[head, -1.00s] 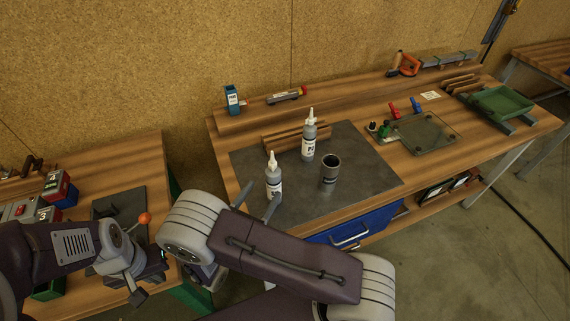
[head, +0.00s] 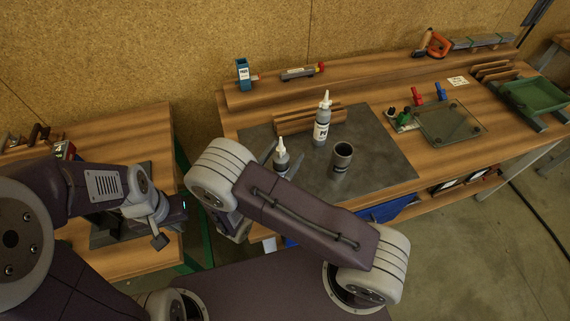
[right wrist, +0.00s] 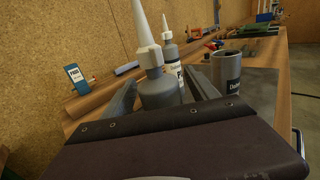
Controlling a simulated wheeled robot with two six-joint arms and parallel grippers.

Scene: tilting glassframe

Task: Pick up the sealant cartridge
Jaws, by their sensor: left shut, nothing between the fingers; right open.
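Two grey cartridges with white cone nozzles stand upright on the dark mat (head: 375,165). The nearer cartridge (head: 281,158) has its lower part hidden by my right arm in the head view. The farther cartridge (head: 322,124) stands behind it to the right. My right gripper (head: 280,164) is open, with a finger on either side of the nearer cartridge. In the right wrist view the nearer cartridge (right wrist: 158,88) stands between the spread fingers. I cannot tell whether either finger touches it. My left gripper (head: 160,242) is shut and empty over the left bench.
A dark grey cup (head: 342,157) stands close right of the cartridges. A wooden rack (head: 290,121) is behind them. A blue box (head: 243,74) and a grey tube (head: 299,73) sit on the back ledge. A glass plate (head: 448,124) lies further right.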

